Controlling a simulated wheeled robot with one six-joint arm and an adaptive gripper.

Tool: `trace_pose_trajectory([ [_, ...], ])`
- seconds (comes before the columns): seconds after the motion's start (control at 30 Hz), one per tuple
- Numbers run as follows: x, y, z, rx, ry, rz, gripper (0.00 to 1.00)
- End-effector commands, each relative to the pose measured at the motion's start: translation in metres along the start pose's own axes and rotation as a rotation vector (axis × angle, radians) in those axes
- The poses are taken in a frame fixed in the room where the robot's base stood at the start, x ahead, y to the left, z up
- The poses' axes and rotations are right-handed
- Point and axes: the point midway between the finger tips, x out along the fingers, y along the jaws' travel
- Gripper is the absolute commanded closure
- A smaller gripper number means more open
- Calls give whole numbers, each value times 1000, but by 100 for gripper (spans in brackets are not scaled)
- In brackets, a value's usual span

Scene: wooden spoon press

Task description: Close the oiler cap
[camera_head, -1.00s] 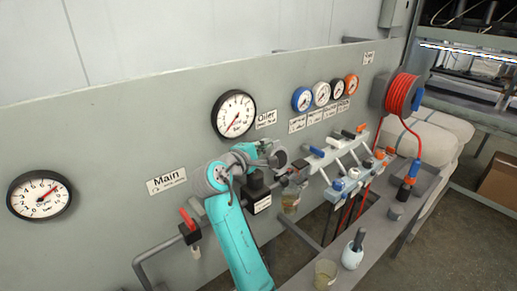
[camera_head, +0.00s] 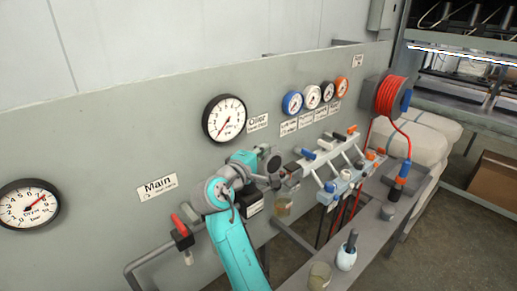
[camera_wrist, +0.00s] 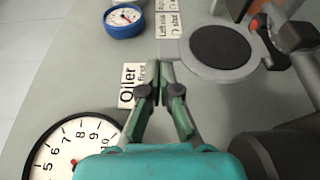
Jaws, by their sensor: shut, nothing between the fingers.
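My gripper (camera_wrist: 152,80) is shut and empty in the wrist view, its fingertips in front of the "Oiler" label (camera_wrist: 130,84). To the right of the fingertips is a grey round fitting with a dark disc (camera_wrist: 220,48) on top, which looks like the oiler's top. I cannot tell whether this is the cap or whether it is open. In the head view my gripper (camera_head: 272,166) is below the Oiler label (camera_head: 258,122). The oiler's small clear cup (camera_head: 283,206) hangs below it, partly hidden by my arm.
The panel carries the Oiler gauge (camera_head: 225,119), the Main gauge (camera_head: 29,204) and a red-handled valve (camera_head: 180,224). A pipe manifold (camera_head: 330,165) with coloured handles stands to the right. A bench (camera_head: 375,225) holds a jar (camera_head: 319,276) and a white pot (camera_head: 346,257).

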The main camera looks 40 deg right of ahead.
Motion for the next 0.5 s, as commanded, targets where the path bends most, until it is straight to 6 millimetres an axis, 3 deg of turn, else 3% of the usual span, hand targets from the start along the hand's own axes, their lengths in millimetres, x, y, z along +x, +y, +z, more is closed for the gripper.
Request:
trace_pose_trajectory([
  [0.5, -17, -9, 48, 460, 0, 163, 100],
])
